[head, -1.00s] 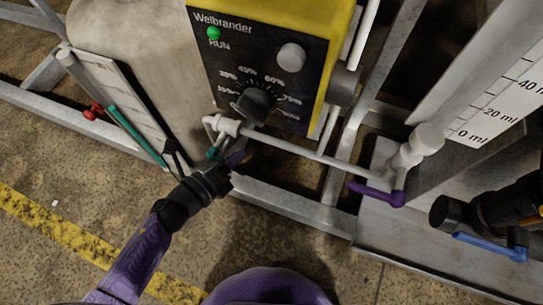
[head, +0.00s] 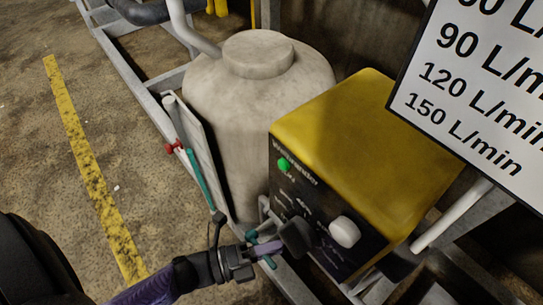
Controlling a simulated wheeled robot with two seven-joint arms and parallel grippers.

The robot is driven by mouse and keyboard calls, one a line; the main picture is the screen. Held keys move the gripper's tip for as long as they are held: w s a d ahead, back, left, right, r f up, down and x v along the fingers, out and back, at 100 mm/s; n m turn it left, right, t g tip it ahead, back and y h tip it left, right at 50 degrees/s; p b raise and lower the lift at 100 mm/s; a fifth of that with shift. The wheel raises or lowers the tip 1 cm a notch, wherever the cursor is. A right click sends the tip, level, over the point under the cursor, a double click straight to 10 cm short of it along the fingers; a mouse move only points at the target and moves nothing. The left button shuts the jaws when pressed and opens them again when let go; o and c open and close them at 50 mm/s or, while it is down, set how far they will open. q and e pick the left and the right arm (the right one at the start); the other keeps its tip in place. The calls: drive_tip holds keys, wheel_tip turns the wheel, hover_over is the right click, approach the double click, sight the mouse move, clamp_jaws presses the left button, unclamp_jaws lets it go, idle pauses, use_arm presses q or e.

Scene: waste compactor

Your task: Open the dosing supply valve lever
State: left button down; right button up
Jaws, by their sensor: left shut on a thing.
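How far the lever is turned cannot be told. My right gripper is not in view.
The yellow dosing pump (head: 345,130), with a lit green lamp (head: 284,164), a black knob (head: 295,236) and a pale knob (head: 344,231), stands close beside my gripper. Behind are a beige tank (head: 225,110) and a flow sign (head: 480,90). Floor at left is clear.

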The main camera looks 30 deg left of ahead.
use_arm(q)
drive_tip(key=shift+r, duration=0.1)
idle(0.3)
drive_tip(key=c, duration=0.5)
unclamp_jaws()
drive_tip(key=shift+c, duration=0.2)
drive_tip(key=p+v, duration=0.2)
drive_tip(key=v, duration=0.8)
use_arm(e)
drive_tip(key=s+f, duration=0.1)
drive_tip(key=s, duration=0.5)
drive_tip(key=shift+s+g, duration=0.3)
use_arm(q)
drive_tip(key=shift+w, duration=0.15)
